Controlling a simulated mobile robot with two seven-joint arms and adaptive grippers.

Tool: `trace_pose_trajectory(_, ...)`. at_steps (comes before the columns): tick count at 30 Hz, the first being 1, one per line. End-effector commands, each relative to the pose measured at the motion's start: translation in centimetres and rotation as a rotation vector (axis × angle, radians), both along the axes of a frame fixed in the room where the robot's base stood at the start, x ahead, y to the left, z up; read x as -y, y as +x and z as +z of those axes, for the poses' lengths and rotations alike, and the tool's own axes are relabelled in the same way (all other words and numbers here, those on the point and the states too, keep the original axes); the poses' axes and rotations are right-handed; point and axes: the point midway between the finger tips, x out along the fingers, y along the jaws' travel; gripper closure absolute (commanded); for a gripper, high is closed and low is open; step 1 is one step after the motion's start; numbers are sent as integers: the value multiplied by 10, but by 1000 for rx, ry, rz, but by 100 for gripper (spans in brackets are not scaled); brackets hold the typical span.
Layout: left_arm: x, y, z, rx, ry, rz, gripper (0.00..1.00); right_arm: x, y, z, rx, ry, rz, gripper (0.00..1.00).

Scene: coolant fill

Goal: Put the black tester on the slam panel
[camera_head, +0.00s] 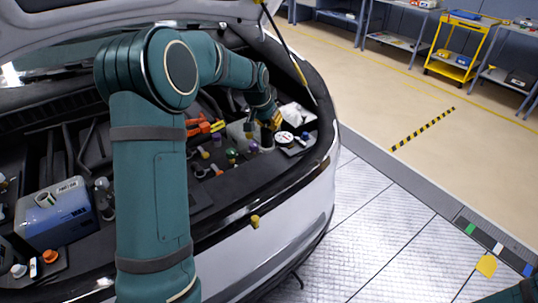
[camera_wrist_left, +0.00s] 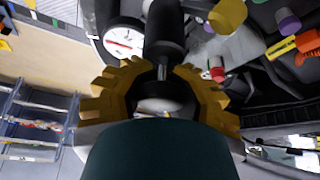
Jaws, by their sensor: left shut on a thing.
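My left gripper (camera_head: 275,122) reaches over the front right corner of the engine bay. In the left wrist view its yellow toothed fingers (camera_wrist_left: 162,105) are closed around a black cylindrical thing with a thin tip, which looks like the black tester (camera_wrist_left: 166,32). In the head view the tester is hidden or too small to make out. The slam panel (camera_head: 240,185) is the dark strip along the front of the bay. A white round gauge (camera_head: 284,138) is close to the gripper; it also shows in the left wrist view (camera_wrist_left: 123,40). My right arm shows only at the bottom right edge; its fingers are unclear.
Several coloured caps, including a green one (camera_head: 231,155), crowd the bay near the gripper. An orange tool (camera_head: 205,126) lies behind them. A blue-grey box (camera_head: 56,215) stands at the left. The raised hood (camera_head: 110,15) hangs above. The floor at right is mostly clear.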

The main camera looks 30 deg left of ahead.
Motion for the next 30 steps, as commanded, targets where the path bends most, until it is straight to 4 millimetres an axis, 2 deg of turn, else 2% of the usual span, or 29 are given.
trace_pose_trajectory(3, 0, 0, -22, -3, 0, 1, 100, 0, -1, -5, -2, 0, 2, 53)
trace_pose_trajectory(11, 0, 0, -47, -1, 0, 1, 100, 0, -2, -8, -6, 2, 4, 53)
trace_pose_trajectory(18, 0, 0, -83, -1, -1, 2, 100, -1, -4, -14, -10, 2, 8, 53)
trace_pose_trajectory(30, 0, 0, -89, 2, 1, 1, 100, -1, -5, -16, -11, 3, 9, 53)
